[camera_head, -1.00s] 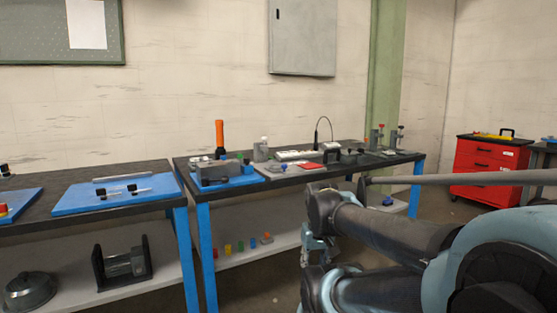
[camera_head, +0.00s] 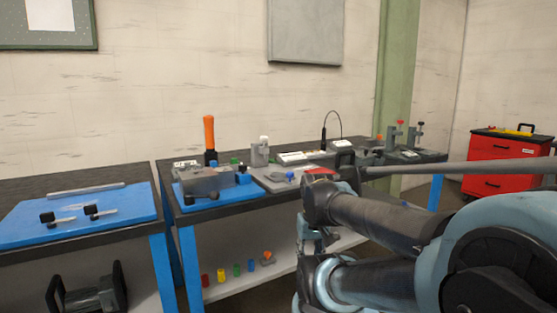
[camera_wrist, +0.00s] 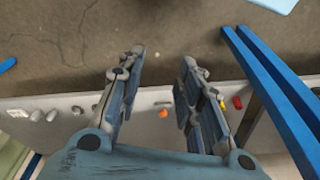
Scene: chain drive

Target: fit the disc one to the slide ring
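I cannot tell for sure which part is disc one or which is the slide ring; the bench parts are small in the head view. A grey block-like fixture (camera_head: 205,181) stands on a blue mat at the left of the right bench, with small blue and green parts beside it. My gripper (camera_wrist: 162,65) is open in the wrist view, its two fingers apart with nothing between them. It points down over the floor and lower shelf. In the head view my gripper (camera_head: 312,235) hangs in front of the bench, partly hidden by my arm.
The right bench's lower shelf (camera_head: 225,255) holds several small coloured pieces. An upright orange-topped tool (camera_head: 209,138) stands at the bench back. A left bench (camera_head: 20,255) carries a blue mat with black-knobbed parts. A red tool cabinet (camera_head: 497,165) stands at right. Blue legs (camera_wrist: 275,90) lie right of my gripper.

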